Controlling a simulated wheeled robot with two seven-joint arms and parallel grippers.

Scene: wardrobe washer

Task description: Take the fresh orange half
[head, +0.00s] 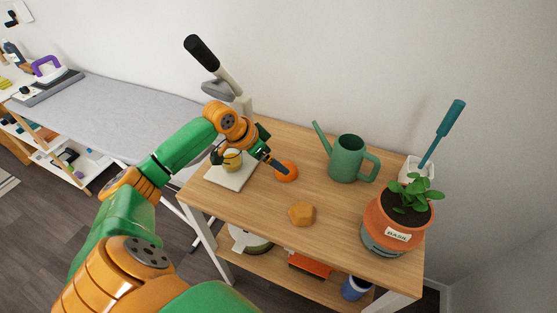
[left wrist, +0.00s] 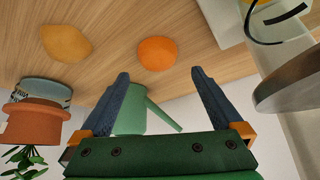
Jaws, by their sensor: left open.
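A bright orange half (head: 286,173) sits on the wooden table, right of the white press. It also shows in the left wrist view (left wrist: 157,53), rounded side up. My left gripper (head: 282,167) is open and empty, its dark fingertips close by the orange half. In the left wrist view the two fingers (left wrist: 160,73) are spread, with the orange half just beyond and between their tips. I cannot tell whether they touch it. A duller yellow-orange piece (head: 302,214) lies nearer the table's front; the left wrist view shows it too (left wrist: 66,43). My right gripper is not in view.
The press (head: 240,108) with a long black handle stands left of the orange half, partly behind my arm. A green watering can (head: 346,160) stands behind right. A potted basil (head: 393,222) is at the right edge.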

